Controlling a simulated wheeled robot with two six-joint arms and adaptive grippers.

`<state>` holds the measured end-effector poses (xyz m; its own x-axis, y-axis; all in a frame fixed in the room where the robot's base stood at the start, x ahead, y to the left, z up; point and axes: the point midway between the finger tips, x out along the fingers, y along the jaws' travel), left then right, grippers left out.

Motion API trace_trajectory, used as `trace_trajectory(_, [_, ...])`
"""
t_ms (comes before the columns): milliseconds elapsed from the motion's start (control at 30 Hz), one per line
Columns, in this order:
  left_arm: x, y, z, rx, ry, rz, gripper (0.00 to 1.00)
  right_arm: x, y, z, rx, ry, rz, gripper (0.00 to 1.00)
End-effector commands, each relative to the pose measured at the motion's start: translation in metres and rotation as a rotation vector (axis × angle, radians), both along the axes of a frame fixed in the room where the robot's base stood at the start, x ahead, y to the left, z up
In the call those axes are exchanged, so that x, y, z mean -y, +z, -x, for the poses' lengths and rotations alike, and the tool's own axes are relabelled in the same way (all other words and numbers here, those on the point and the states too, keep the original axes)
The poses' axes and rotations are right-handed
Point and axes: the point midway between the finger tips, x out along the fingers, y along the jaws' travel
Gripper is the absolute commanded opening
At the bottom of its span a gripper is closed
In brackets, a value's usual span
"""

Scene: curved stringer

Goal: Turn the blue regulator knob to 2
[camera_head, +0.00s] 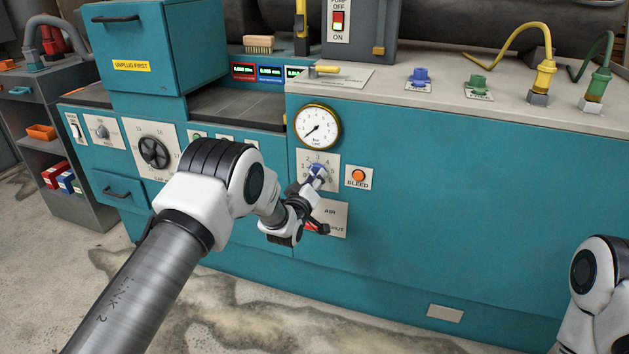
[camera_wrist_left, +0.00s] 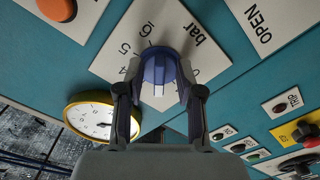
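The blue regulator knob (camera_head: 318,172) sits on a white numbered plate (camera_head: 333,158) on the teal cabinet front, below a brass-rimmed gauge (camera_head: 318,126). My left gripper (camera_head: 311,188) is at the knob. In the left wrist view the knob (camera_wrist_left: 158,70) lies between the two fingers of my left gripper (camera_wrist_left: 162,88), which appear closed against its sides. A white mark shows on the knob. The 4, 5, 6 and "bar" show on the plate; the lower numbers are hidden, so I cannot tell the exact setting. My right gripper is out of view.
An orange BLEED button (camera_head: 358,175) is just right of the knob plate. An AIR plate (camera_head: 333,217) with a red handle is just below, partly behind my gripper. A black dial (camera_head: 154,151) is farther left. The cabinet front to the right is clear.

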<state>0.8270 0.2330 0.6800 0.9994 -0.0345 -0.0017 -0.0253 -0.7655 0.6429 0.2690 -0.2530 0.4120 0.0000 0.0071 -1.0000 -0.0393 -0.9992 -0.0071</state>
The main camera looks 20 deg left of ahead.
Motion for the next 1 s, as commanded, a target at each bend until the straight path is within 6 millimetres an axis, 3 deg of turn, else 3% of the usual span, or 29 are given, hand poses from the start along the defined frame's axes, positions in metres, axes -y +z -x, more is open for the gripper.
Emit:
trace_trajectory(133, [0.000, 0.000, 0.005, 0.001, 0.001, 0.000, 0.36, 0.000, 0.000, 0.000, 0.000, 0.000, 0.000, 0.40])
trace_trajectory(233, [-0.001, 0.001, 0.020, -0.001, 0.000, 0.000, 0.36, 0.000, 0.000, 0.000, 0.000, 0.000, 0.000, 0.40])
trace_trajectory(600, [-0.004, -0.001, 0.108, -0.003, 0.000, 0.000, 0.36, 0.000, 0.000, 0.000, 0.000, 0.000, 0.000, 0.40])
trace_trajectory(733, [-0.004, 0.000, 0.119, -0.001, -0.001, 0.000, 0.36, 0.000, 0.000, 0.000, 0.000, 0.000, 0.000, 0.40])
trace_trajectory(1000, [-0.004, 0.000, 0.120, 0.000, 0.000, 0.000, 0.36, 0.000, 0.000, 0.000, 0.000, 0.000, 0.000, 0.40])
